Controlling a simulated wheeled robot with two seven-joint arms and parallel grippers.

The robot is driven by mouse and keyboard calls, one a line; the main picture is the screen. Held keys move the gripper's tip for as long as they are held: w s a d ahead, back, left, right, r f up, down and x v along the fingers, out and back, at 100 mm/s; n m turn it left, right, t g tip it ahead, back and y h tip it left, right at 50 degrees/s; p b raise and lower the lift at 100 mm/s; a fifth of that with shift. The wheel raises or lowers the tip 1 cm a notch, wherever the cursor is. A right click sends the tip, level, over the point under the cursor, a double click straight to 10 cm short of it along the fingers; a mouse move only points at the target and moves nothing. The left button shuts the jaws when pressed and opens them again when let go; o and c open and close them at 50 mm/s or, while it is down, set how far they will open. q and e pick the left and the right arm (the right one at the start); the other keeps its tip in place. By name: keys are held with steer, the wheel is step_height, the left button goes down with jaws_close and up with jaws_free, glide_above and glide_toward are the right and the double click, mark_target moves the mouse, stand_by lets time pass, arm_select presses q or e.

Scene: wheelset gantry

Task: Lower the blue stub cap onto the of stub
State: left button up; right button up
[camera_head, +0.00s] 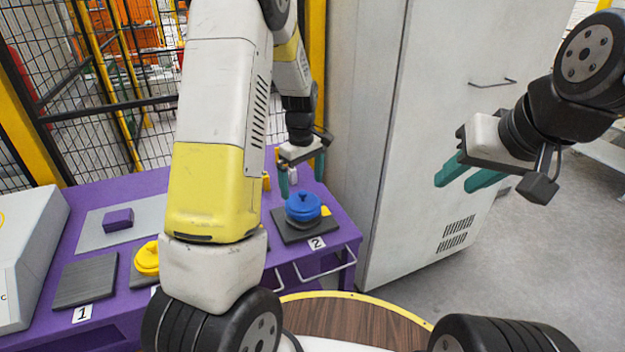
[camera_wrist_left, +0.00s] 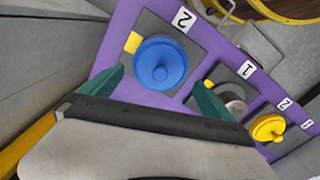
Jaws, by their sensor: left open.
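The blue stub cap (camera_head: 303,207), a round disc with a small knob, sits over the dark plate marked 2 (camera_head: 288,234), with a grey rim showing under it. In the left wrist view the cap (camera_wrist_left: 160,63) lies ahead of the fingers. My left gripper (camera_head: 301,174) is open and empty, above and behind the cap, apart from it. A grey round stub (camera_wrist_left: 233,95) stands on the plate marked 1, partly hidden by a finger. In the head view my arm hides that place. My right gripper (camera_head: 466,183) hangs empty before the grey cabinet, its fingers apart.
A yellow cap (camera_head: 147,259) and a purple block (camera_head: 118,220) are at the left of the purple table (camera_head: 345,218). A bare dark plate (camera_head: 86,280) is at front left. The tall grey cabinet (camera_head: 430,120) stands right of the table. A wire-mesh fence is behind.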

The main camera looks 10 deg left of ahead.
arm_select(q)
steer(key=shift+r, duration=1.35)
steer(key=shift+r, duration=0.1)
step_height(320, 180, up, 6)
steer(key=m+t, duration=0.1)
steer(key=m, duration=0.1)
glide_above(302, 207)
steer(key=s+r+m+t+h, duration=0.2)
steer(key=s+r+m, duration=0.1)
steer(key=s+r, duration=0.45)
steer(key=s+d+r+m+t, duration=0.1)
steer(key=s+r+m, duration=0.1)
steer(key=s, duration=0.5)
steer(key=s+r+m+t, duration=0.2)
steer(key=s+r+m, duration=0.1)
steer(key=s, duration=0.3)
steer(key=shift+s+d+r+m, duration=0.35)
steer(key=shift+d+m, duration=0.05)
steer(key=shift+m, duration=0.2)
